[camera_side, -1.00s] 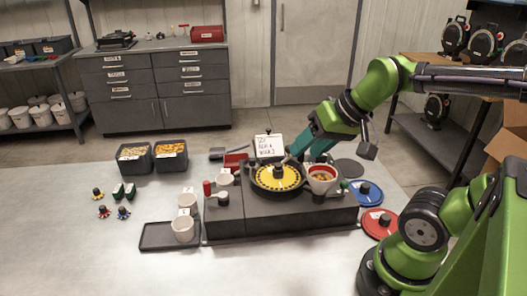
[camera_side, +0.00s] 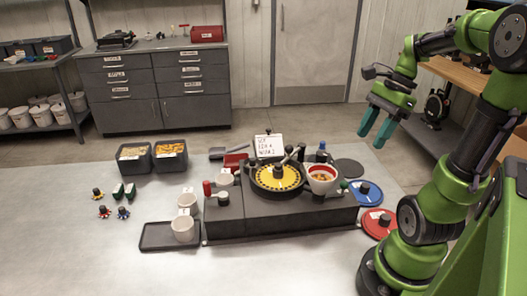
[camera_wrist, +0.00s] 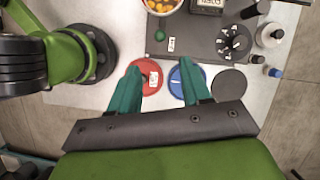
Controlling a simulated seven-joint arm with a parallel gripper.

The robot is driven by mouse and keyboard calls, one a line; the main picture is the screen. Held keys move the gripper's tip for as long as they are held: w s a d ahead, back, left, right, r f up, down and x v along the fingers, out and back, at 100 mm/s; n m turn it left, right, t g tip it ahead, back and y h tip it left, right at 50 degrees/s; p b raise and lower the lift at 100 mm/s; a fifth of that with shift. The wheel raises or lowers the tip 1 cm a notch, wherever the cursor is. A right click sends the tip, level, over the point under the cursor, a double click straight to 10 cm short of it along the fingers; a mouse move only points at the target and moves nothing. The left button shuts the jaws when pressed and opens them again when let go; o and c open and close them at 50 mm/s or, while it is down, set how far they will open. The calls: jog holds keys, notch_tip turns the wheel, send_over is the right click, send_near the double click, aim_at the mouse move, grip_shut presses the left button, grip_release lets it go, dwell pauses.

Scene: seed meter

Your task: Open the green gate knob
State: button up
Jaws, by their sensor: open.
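The small green knob (camera_side: 344,185) sits at the right end of the dark seed meter base (camera_side: 240,222), beside the white hopper cup (camera_side: 321,182) with a red inner rim. It also shows in the wrist view (camera_wrist: 160,36), near a small white label. My gripper (camera_side: 373,136) is open and empty, with teal fingers pointing down. It is raised in the air to the right of the meter, apart from the knob. In the wrist view its fingers (camera_wrist: 160,68) appear over the red and blue discs.
A blue disc (camera_side: 366,194), a red disc (camera_side: 379,223) and a dark disc (camera_side: 348,168) lie right of the meter. A yellow seed plate (camera_side: 276,178) is on top, with a sign (camera_side: 269,145) behind. White cups (camera_side: 183,230) and a dark tray (camera_side: 160,238) stand left.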

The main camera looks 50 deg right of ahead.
aim_at(346, 182)
jog(key=x, duration=1.2)
jog(key=shift+a+f, duration=0.1)
jog(key=shift+f, duration=0.05)
grip_shut()
